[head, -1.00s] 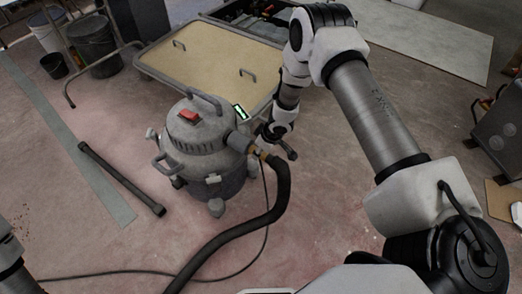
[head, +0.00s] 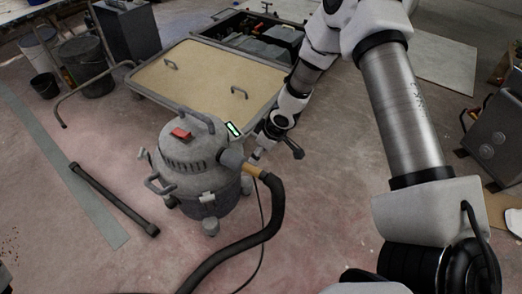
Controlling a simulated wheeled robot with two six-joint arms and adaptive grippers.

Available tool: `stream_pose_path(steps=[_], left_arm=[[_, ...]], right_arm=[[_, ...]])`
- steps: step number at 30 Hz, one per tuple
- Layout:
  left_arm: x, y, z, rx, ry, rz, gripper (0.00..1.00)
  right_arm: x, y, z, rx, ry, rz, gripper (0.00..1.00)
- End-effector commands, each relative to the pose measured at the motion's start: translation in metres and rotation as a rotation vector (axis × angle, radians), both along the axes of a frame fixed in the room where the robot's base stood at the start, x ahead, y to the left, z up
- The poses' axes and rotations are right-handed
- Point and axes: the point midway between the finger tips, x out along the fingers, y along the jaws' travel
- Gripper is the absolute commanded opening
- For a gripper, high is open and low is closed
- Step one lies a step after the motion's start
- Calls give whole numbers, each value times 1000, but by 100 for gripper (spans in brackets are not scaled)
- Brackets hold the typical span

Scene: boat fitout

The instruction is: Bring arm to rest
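My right arm reaches in from the right, and its gripper (head: 257,155) hangs just right of the grey shop vacuum (head: 195,160), close to the brass-coloured hose cuff (head: 254,169). The gripper's fingers are small and partly hidden behind its own wrist, so I cannot tell whether it is open or shut, or whether it touches the vacuum. The vacuum stands upright on the floor with a red switch on top. A thick black hose (head: 272,215) curves from the cuff toward the bottom of the view. My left gripper is out of view.
A wheeled cart with a tan lid (head: 190,75) stands behind the vacuum, its open section (head: 262,40) holding dark items. A black tube (head: 115,200) lies on the floor at left. Buckets (head: 83,62) stand at upper left. A metal box (head: 497,135) is at right.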

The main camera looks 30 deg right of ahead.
Motion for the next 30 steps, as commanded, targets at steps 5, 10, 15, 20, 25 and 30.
stream_pose_path(steps=[5, 10, 15, 20, 25, 30], left_arm=[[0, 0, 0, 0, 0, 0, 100], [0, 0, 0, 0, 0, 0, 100], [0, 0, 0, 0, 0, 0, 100], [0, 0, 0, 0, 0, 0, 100], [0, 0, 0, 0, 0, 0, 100], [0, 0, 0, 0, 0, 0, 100]], right_arm=[[-3, -1, 8, 1, 0, 3, 61], [-7, 0, 2, 0, 13, 3, 61], [-62, 23, -55, -23, 172, 58, 61], [-169, 72, -107, 25, 392, -13, 61], [-268, 102, -125, 35, 520, -189, 61], [-307, 89, -111, -53, 445, -435, 61]])
